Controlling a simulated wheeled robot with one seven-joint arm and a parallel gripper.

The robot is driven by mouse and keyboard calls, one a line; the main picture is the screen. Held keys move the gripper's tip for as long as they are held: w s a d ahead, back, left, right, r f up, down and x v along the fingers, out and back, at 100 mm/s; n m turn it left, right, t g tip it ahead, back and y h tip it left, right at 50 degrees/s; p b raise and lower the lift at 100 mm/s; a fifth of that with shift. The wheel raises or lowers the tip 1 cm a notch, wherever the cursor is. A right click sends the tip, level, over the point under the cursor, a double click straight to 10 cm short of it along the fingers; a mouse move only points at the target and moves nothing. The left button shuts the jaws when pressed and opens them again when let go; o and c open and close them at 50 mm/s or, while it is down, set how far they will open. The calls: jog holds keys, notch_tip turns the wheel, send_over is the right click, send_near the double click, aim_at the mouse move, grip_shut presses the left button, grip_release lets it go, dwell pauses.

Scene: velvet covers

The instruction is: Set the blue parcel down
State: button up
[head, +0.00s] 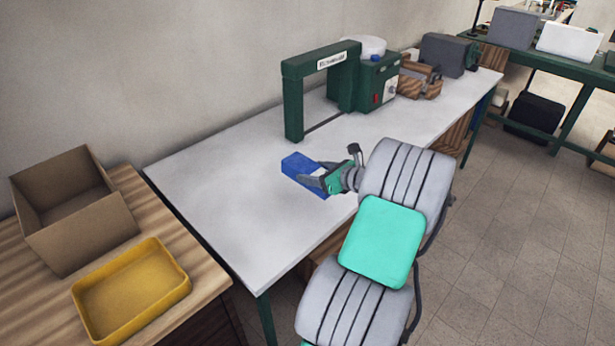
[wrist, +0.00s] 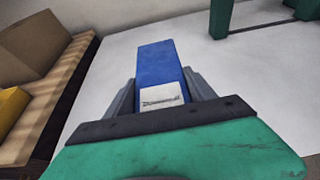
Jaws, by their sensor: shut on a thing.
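The blue parcel (head: 296,164) is a small box with a white label, over the middle of the white-topped workbench (head: 215,185) in the head view. My gripper (head: 313,180) is shut on the parcel from its near right side. In the wrist view the blue parcel (wrist: 158,65) lies between the two grey fingers of my gripper (wrist: 160,95), with its label towards me. I cannot tell whether the parcel touches the bench top or is held just above it.
A green frame machine (head: 293,100) stands behind the parcel. Farther right are a wooden crate (head: 420,80) and a grey machine (head: 447,55). A wooden table (head: 205,280) at the left holds a cardboard box (head: 80,225) and a yellow tray (head: 130,290). The bench's left part is clear.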

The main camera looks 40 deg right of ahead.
jog(key=w+a+f, duration=0.1)
jog(key=f, duration=0.1)
jog(key=w+a+f, duration=0.1)
jog(key=w+f, duration=0.1)
jog(key=w+a+f, duration=0.1)
jog(key=a+f, duration=0.1)
jog(key=shift+w+f, duration=0.1)
jog(key=shift+w, duration=0.1)
notch_tip(320, 180, down, 3)
jog(key=shift+w+a, duration=0.1)
jog(key=shift+f, duration=0.3)
jog(key=o, duration=1.8)
